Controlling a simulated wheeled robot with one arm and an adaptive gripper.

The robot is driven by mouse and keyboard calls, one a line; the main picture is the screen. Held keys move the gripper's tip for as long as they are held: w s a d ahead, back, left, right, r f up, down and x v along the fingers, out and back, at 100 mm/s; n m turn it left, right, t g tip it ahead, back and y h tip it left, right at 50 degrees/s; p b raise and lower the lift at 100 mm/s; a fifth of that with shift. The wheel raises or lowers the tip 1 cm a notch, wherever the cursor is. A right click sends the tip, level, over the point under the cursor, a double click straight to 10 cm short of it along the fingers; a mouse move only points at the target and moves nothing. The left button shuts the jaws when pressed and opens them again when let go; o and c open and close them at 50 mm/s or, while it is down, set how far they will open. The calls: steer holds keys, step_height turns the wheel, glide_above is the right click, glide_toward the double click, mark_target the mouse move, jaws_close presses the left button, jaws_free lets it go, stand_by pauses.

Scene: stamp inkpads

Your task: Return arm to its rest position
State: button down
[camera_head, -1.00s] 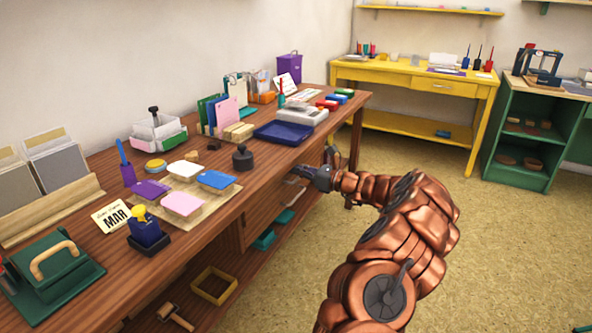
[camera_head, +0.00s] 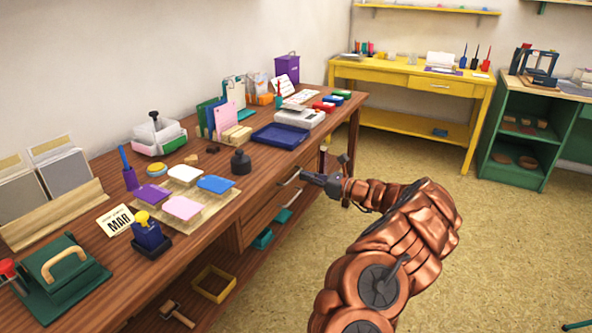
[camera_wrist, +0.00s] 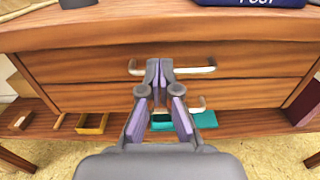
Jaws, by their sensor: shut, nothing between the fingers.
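My gripper (camera_head: 302,177) is in front of the drawers of the wooden desk (camera_head: 330,95), below the desktop's front edge. It also shows in the wrist view (camera_wrist: 159,70), where its fingertips meet and hold nothing. There the tips overlap the metal handle (camera_wrist: 195,70) of the upper drawer; I cannot tell if they touch it. Both drawers look closed. My copper-coloured arm is stretched forward and bent over the floor, to the right of the desk.
The desktop bears ink pads (camera_head: 215,184), a black round stamp (camera_head: 241,162) and a blue tray (camera_head: 280,136). A low shelf holds a yellow frame (camera_head: 213,284) and a teal box (camera_head: 263,238). A yellow table (camera_head: 400,78) and green cabinet (camera_head: 520,150) stand behind.

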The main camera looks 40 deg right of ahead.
steer(key=p+v, duration=0.1)
steer(key=v, duration=0.7)
